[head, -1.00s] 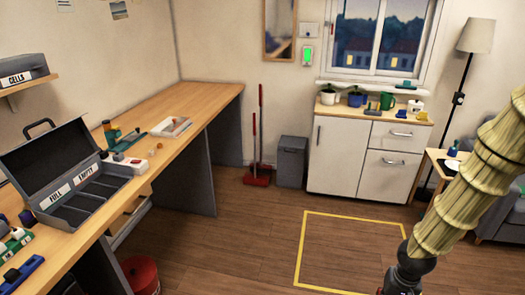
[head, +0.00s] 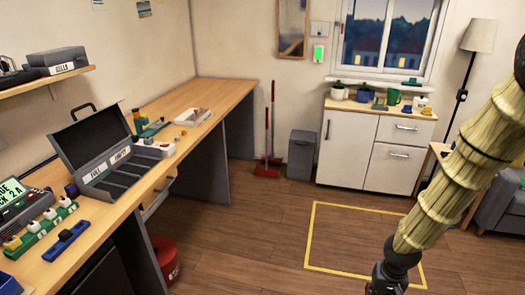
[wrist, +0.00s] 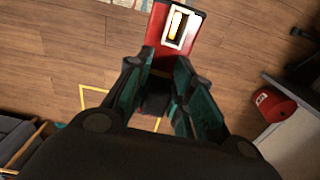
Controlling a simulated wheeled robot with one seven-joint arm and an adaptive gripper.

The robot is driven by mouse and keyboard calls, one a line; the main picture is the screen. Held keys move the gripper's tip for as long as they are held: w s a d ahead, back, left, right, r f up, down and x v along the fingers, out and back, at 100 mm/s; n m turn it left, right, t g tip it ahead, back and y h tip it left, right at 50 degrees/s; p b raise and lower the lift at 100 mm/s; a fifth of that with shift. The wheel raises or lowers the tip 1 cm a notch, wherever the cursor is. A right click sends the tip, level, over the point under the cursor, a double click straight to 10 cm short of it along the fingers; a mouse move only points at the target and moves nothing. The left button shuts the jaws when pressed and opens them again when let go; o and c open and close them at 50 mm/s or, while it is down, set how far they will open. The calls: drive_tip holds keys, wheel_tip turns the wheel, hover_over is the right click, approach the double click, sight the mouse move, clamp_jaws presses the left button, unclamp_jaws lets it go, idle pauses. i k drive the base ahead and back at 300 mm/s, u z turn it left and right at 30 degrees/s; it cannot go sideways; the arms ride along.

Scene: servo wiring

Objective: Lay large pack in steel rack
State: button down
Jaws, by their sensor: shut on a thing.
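A red pack (wrist: 156,38) with a white and yellow label is in my gripper (wrist: 162,72), between its teal fingers in the wrist view. The gripper is shut on it. In the head view my gripper (head: 388,288) is at the bottom right and mostly cut off by the frame, with a bit of red there. An open grey case (head: 133,182) with compartments marked FULL and EMPTY stands on the left bench, well away from my gripper. I cannot tell for sure which thing is the steel rack.
The wooden bench (head: 220,95) holds a green block row (head: 45,232), a blue bar (head: 62,240) and a white tray (head: 192,118). A red bucket (head: 165,262) stands below it. Yellow floor lines (head: 310,235) mark a clear area. A white cabinet (head: 345,145) stands behind.

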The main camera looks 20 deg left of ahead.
sight(107, 190)
drive_tip(key=u, duration=2.2)
